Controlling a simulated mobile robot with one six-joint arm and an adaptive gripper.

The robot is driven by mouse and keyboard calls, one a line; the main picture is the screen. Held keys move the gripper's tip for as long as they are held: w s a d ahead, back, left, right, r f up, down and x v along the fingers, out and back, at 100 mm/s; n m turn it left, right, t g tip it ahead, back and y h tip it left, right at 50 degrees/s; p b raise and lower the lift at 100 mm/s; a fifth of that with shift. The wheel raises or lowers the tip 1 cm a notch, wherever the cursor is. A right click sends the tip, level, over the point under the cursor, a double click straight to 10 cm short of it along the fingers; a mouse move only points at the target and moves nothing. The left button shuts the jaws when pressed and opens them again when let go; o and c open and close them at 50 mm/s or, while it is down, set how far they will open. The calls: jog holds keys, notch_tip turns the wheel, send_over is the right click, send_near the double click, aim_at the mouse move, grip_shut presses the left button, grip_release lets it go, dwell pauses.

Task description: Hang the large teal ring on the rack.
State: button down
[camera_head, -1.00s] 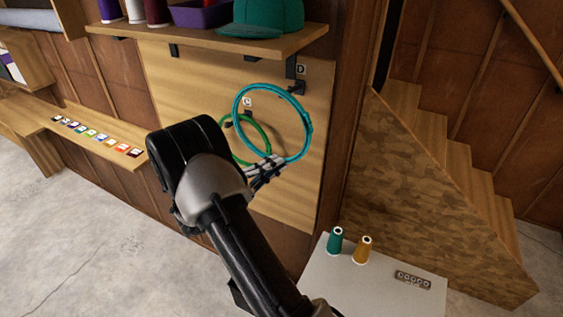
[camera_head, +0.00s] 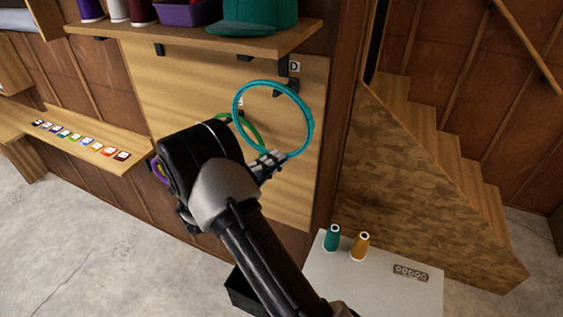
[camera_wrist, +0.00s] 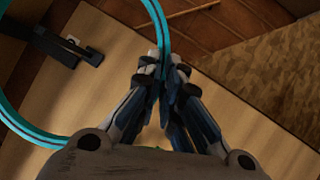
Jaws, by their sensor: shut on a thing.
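The large teal ring (camera_head: 236,112) stands upright in my gripper (camera_head: 271,160), which is shut on its lower edge. The ring is in front of the wooden rack board (camera_head: 180,85). In the wrist view the gripper (camera_wrist: 163,72) pinches the teal ring (camera_wrist: 150,12), whose hoop runs off to the left. A black peg (camera_head: 292,86) under the label D is by the ring's upper right edge; a black peg with its bracket (camera_wrist: 75,47) also shows in the wrist view, within the hoop's outline. I cannot tell whether ring and peg touch. A green ring (camera_head: 246,127) hangs behind, partly hidden by my arm.
A shelf (camera_head: 240,42) with a teal cap (camera_head: 255,15) and a purple bin (camera_head: 188,13) juts out above the board. A white box top (camera_head: 385,285) bears a green spool (camera_head: 332,238) and a golden spool (camera_head: 360,246). Stairs rise on the right.

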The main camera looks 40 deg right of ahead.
jog(key=w+d+f+b, duration=0.4)
jog(key=w+d+b, duration=0.1)
jog(key=d, duration=0.4)
jog(key=shift+w, duration=0.15)
dwell(0.4)
dwell(0.5)
jog(key=c, duration=1.7)
grip_release()
jog(key=shift+o, duration=0.9)
jog(key=s+a+p, duration=0.2)
jog(key=s+a, duration=0.2)
jog(key=a, duration=0.3)
jog(key=shift+s+a, duration=0.3)
jog(key=shift+a, duration=0.1)
jog(key=shift+f, duration=0.1)
